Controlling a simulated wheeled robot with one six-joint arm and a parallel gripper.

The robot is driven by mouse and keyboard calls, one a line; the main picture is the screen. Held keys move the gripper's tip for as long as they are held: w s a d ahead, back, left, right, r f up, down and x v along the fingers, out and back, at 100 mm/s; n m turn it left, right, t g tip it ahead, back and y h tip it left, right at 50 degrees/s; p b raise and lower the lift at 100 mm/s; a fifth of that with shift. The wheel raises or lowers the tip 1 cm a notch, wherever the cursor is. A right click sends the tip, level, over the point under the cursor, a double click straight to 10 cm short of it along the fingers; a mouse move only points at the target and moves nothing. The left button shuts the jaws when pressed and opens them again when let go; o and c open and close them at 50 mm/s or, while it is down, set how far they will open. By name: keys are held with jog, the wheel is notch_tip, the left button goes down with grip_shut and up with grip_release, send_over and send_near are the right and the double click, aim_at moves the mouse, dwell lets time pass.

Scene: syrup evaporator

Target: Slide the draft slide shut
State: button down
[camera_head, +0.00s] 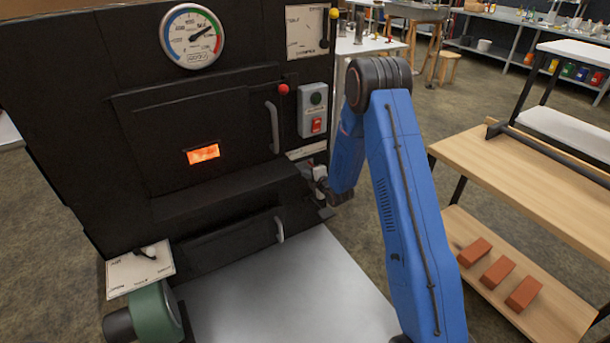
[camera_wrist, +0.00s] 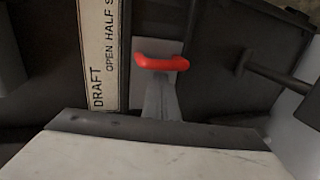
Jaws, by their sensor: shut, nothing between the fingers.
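The draft slide's cream label (camera_wrist: 98,60) stands upright at left in the wrist view, reading "DRAFT OPEN HALF" and then a cut-off letter. Right beside it is a red handle (camera_wrist: 162,64) on a grey plate, which I take for the slide's handle. My gripper (camera_wrist: 161,98) points at it, its grey fingers shut and empty, their tips close to or against the red handle; I cannot tell whether they touch. In the head view, my gripper (camera_head: 321,178) is at the right edge of the black evaporator front, just below a pale label strip (camera_head: 306,150). The handle is hidden there.
The evaporator's black front (camera_head: 120,60) carries a fire door with a glowing window (camera_head: 203,153), a lower door handle (camera_head: 279,230) and a switch box (camera_head: 313,110). A dark rod (camera_wrist: 275,80) juts out at right in the wrist view. A wooden bench (camera_head: 530,180) stands at right.

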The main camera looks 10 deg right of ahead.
jog(key=shift+w+d+r, duration=0.1)
jog(key=shift+w+d, duration=0.4)
jog(key=shift+d, duration=0.65)
jog(key=shift+w+d, duration=0.5)
jog(key=shift+d, duration=0.7)
jog(key=shift+w+d+r, duration=0.1)
jog(key=shift+w+d, duration=0.4)
jog(key=shift+d, duration=0.65)
jog(key=shift+a, duration=0.1)
jog(key=shift+s+a, duration=0.2)
jog(key=shift+a, duration=0.25)
jog(key=shift+s, duration=0.15)
jog(key=f+v, duration=0.1)
jog(key=v, duration=0.8)
jog(key=shift+s+d+f, duration=0.1)
jog(key=shift+d, duration=0.05)
